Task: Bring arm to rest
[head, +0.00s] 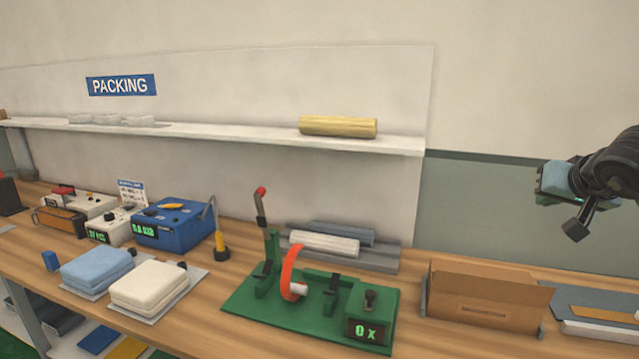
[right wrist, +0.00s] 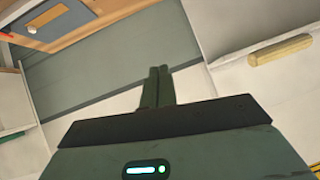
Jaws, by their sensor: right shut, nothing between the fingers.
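My right gripper (head: 578,234) is at the right edge of the head view, raised in front of the grey wall panel and above the workbench. In the right wrist view its two fingers (right wrist: 158,72) lie together with nothing between them. It is apart from the bench and everything on it. My left gripper is in neither view.
The wooden bench (head: 215,317) holds a green fixture (head: 243,299) with an orange ring, an open cardboard box (head: 485,301), folded blue (head: 96,268) and white (head: 149,286) pads and a blue device (head: 172,226). A shelf (head: 230,135) bears a yellow roll (head: 338,126).

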